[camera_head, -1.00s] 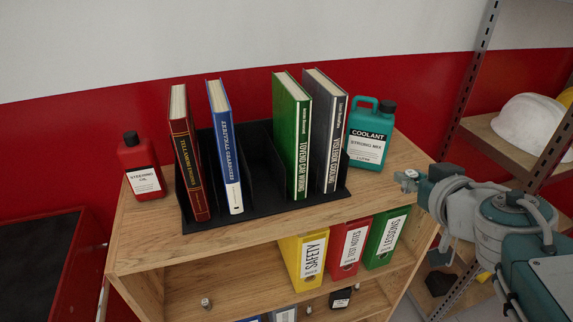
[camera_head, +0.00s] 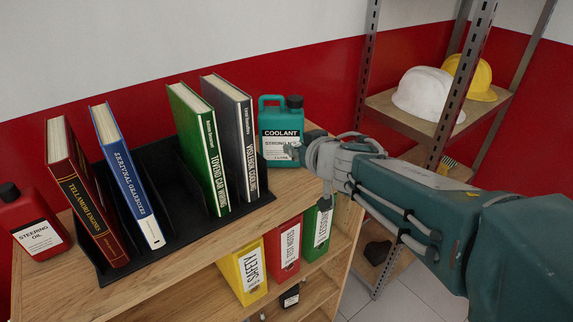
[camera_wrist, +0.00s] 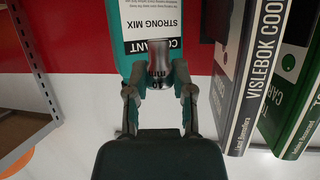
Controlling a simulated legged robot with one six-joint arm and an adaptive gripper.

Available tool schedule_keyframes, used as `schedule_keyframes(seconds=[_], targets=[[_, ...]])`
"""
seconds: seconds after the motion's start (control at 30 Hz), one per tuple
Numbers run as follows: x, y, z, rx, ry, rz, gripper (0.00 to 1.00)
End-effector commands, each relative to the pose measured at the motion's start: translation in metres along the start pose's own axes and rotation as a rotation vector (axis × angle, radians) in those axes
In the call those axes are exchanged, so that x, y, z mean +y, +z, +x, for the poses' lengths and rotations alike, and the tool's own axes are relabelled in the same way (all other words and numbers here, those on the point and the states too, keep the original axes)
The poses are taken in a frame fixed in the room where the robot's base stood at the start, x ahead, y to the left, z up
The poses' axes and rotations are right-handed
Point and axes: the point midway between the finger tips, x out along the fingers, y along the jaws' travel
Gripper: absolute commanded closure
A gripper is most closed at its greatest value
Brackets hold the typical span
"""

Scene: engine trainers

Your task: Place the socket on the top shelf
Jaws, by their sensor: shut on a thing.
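The socket (camera_wrist: 160,62) is a small silver metal cylinder in the wrist view, held between the two fingers of my gripper (camera_wrist: 160,80). In the head view my gripper (camera_head: 305,154) is over the right part of the wooden shelf unit's top (camera_head: 293,190), in front of the coolant jug. The fingers partly cover the jug's label, and the socket is hard to make out there. The gap between socket and wood cannot be judged.
The teal coolant jug (camera_head: 280,120) stands close behind my gripper. A black rack (camera_head: 262,202) with several books fills the middle of the top. A red oil bottle (camera_head: 35,225) is at left. A metal rack upright (camera_head: 366,70) and white helmet (camera_head: 425,93) are at right.

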Motion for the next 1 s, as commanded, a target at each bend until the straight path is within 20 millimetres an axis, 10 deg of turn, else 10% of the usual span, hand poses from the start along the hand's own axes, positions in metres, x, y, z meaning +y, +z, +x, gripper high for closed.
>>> schedule_keyframes(seconds=[1.0], targets=[[0.006,0.064,0.081,0.002,0.000,0.000,1.00]])
